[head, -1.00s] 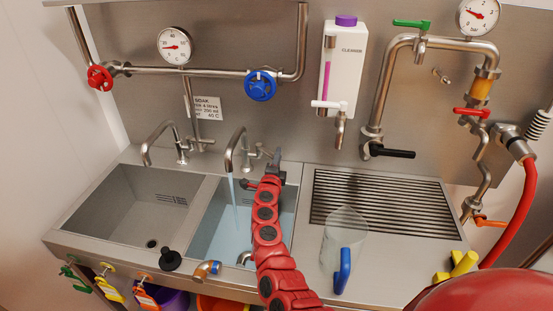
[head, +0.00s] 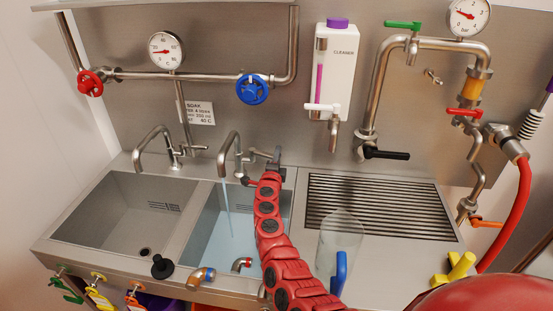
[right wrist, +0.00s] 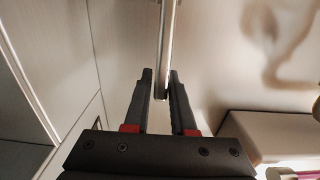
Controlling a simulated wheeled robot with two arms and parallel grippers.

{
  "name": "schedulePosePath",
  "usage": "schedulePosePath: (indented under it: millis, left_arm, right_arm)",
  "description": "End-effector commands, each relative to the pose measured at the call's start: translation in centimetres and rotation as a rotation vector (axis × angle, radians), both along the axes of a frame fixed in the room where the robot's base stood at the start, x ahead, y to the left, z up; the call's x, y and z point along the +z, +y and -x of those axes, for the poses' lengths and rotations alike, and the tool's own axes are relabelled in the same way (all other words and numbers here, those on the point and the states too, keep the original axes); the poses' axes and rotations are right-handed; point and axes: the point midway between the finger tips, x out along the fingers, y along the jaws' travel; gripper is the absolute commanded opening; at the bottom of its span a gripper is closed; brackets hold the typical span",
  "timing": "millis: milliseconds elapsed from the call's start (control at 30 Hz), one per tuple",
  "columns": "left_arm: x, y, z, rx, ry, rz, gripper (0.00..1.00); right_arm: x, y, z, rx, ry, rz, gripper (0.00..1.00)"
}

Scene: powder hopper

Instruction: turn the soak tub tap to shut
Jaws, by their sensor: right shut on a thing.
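The soak tub (head: 214,228) is the middle basin, with water in it. Its tap (head: 231,143) has a curved steel spout, and a thin stream of water falls from it. My right gripper (head: 275,156) is just right of the spout, shut on the tap's lever. In the right wrist view its two dark fingers (right wrist: 161,88) are on either side of a slim steel rod, the tap lever (right wrist: 167,45). The fingers hide part of the lever in the head view. My left gripper is not in view.
A clear jug (head: 338,232) with a blue handle stands at the front of the slotted drainboard (head: 375,205). The left basin (head: 122,212) looks empty and has its own tap (head: 152,143). A cleanser dispenser (head: 340,65) hangs behind. A black plug (head: 162,267) sits on the front rim.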

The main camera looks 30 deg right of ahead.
Motion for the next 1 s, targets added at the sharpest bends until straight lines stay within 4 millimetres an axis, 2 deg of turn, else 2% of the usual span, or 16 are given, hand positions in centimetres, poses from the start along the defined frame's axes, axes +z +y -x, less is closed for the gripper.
schedulePosePath:
  millis: [167, 433, 667, 700, 800, 867, 1000]
  left_arm:
    - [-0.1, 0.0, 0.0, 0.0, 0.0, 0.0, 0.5]
    - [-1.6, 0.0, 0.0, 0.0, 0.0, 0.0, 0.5]
    - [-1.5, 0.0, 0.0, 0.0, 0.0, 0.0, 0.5]
    - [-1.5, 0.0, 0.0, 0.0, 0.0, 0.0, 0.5]
    - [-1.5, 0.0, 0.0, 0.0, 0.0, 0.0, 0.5]
    - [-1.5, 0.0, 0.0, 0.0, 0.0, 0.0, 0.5]
    - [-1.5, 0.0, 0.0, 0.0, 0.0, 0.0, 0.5]
  right_arm:
    - [0.1, 0.1, -0.2, 0.004, -0.001, 0.0, 0.0]
    - [0.0, -0.8, -1.7, 0.008, -0.001, 0.002, 0.0]
    - [0.1, -0.9, -1.9, 0.007, -0.001, 0.0, 0.0]
    - [0.1, -0.9, -1.9, 0.007, -0.001, -0.001, 0.25]
    - [0.1, -0.9, -1.9, 0.006, -0.001, -0.001, 0.43]
    - [0.0, -0.9, -1.8, 0.005, -0.001, -0.001, 0.54]
    - [0.0, -1.0, -1.8, 0.004, 0.0, -0.001, 0.55]
